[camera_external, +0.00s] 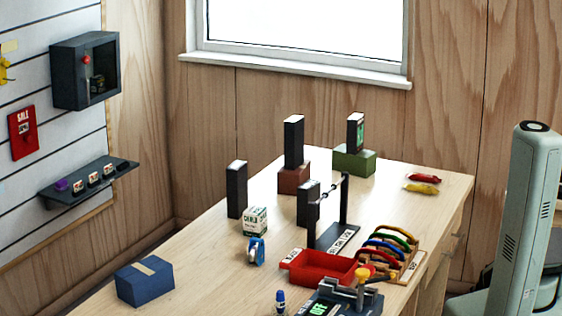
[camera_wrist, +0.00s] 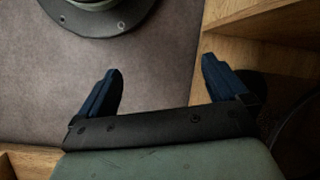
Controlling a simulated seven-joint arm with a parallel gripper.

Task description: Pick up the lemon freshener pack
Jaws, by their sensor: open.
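A small yellow pack (camera_external: 422,188) lies flat near the right edge of the wooden table in the external view. By its colour it looks like the lemon freshener pack, but its label is too small to read. A similar red pack (camera_external: 424,178) lies just behind it. My gripper (camera_wrist: 160,65) shows in the wrist view, with its two dark blue fingers wide apart and nothing between them. It points down at a grey-brown floor. The yellow pack is not in the wrist view, and my gripper is not visible in the external view.
A green box (camera_external: 354,161) with a dark upright block stands left of the packs. A rack of coloured loops (camera_external: 395,250) and a red tray (camera_external: 322,267) are nearer the front. The table (camera_external: 432,213) is clear around the packs. Wooden furniture (camera_wrist: 262,62) stands beside my right finger.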

